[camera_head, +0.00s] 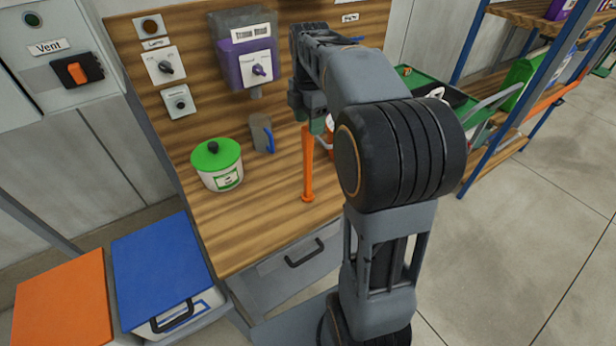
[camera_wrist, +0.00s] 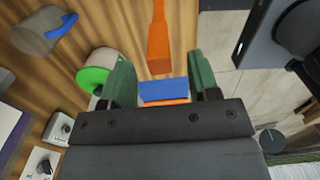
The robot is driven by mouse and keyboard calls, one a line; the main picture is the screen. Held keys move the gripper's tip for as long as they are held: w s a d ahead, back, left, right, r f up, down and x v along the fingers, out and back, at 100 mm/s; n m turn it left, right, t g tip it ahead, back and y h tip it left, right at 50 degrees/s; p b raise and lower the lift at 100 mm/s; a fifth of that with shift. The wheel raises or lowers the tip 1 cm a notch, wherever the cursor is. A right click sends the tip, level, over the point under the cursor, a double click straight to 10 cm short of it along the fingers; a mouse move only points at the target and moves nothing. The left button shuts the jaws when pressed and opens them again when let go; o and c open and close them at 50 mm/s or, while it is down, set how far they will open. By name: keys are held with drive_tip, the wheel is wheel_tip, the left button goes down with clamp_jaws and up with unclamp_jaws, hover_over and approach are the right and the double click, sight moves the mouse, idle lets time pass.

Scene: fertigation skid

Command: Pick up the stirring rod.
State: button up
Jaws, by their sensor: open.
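The stirring rod (camera_head: 307,165) is a long orange rod on the wooden bench, with a wider round end toward the bench's front edge. I cannot tell for sure whether it stands or lies. My gripper (camera_head: 308,112) is close to the rod's far end, and the arm comes over from the right. In the wrist view the orange rod (camera_wrist: 158,38) enters from the top and ends near the gap between the green fingers of my gripper (camera_wrist: 164,72). The fingers are apart with nothing clamped between them.
A white pot with a green lid (camera_head: 218,164) and a grey mug with a blue handle (camera_head: 260,132) stand left of the rod. An orange item (camera_head: 329,140) is partly hidden behind my arm. Blue-lidded (camera_head: 160,265) and orange-lidded (camera_head: 62,302) bins stand at lower left.

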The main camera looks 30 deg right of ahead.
sight(308, 138)
drive_tip(key=shift+a+f+p, duration=0.15)
drive_tip(key=shift+f+p, duration=0.15)
drive_tip(key=shift+f, duration=2.5)
clamp_jaws()
